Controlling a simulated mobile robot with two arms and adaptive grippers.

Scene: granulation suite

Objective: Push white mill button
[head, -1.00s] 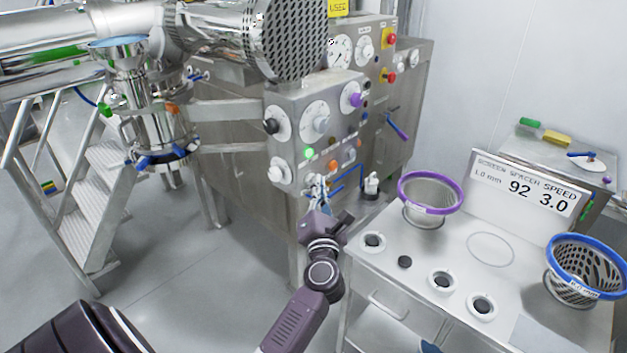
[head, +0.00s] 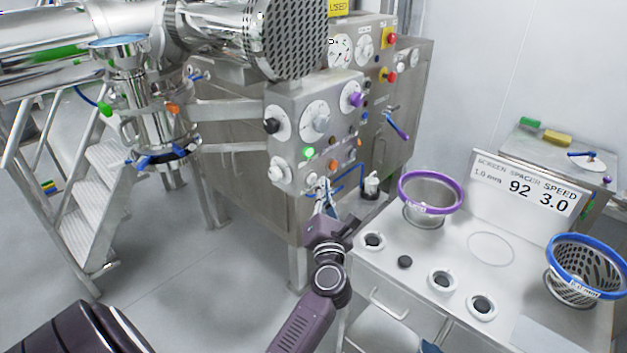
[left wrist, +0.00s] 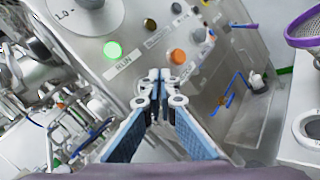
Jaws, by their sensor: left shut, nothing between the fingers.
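The mill's steel control panel (head: 318,105) stands in the middle of the head view. My left gripper (head: 325,184) is shut and empty in front of the panel's lower part. In the left wrist view its fingertips (left wrist: 161,78) are below and left of the orange button. I cannot tell any contact. My right gripper is out of view.
A steel bench (head: 420,322) at right holds a purple-rimmed basket (head: 431,193), a blue-rimmed basket (head: 586,267) and a screen-spacer-speed sign (head: 527,190). A metal stair (head: 95,215) stands at left. The floor between the stair and the mill is clear.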

